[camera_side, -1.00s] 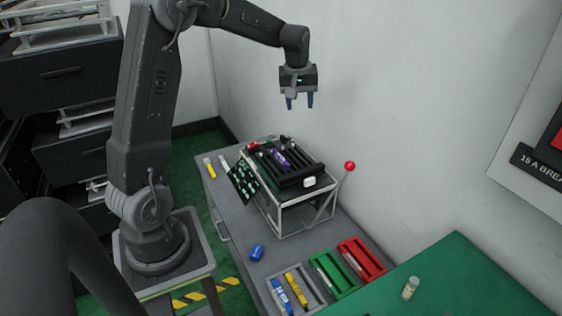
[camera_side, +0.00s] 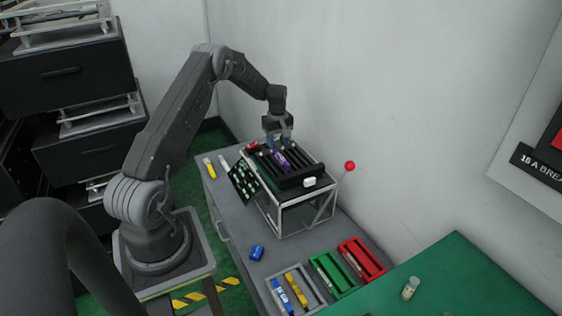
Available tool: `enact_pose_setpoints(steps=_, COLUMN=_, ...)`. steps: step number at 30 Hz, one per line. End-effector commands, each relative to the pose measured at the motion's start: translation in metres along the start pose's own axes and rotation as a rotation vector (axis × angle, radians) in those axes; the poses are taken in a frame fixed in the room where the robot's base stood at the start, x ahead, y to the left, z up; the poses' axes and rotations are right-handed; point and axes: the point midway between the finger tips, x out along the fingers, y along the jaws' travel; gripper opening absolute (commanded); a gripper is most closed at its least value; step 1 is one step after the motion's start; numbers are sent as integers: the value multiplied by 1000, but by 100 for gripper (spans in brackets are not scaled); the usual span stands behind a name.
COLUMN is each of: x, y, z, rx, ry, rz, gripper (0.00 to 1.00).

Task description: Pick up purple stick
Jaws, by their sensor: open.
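The purple stick (camera_side: 282,162) lies in a slot of the black slotted rack on top of a metal-framed fixture (camera_side: 292,216). My gripper (camera_side: 277,146) points down just above the far part of the rack, close to the upper end of the purple stick. Its jaws are open. The fingertips overlap the rack in this view, so I cannot tell whether they touch the stick.
A lever with a red knob (camera_side: 350,166) stands right of the fixture. A green board (camera_side: 243,184) leans at its left. A grey tray (camera_side: 312,300), green tray (camera_side: 343,289) and red tray (camera_side: 376,270) sit in front. A blue piece (camera_side: 257,253) lies on the table.

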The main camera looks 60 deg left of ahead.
Motion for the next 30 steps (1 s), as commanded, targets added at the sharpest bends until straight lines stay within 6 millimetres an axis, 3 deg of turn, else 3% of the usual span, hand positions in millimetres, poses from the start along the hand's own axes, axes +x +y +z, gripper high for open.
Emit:
enact_pose_setpoints(steps=7, x=18, y=1, z=-1, rx=1, ry=0, rz=0, gripper=47)
enact_pose_setpoints(steps=15, x=56, y=2, z=-3, rx=1, ry=1, rz=1, gripper=47)
enact_pose_setpoints(steps=25, x=62, y=2, z=-3, rx=1, ry=3, rz=3, gripper=47)
enact_pose_setpoints(steps=30, x=62, y=2, z=-3, rx=1, ry=3, rz=3, gripper=31)
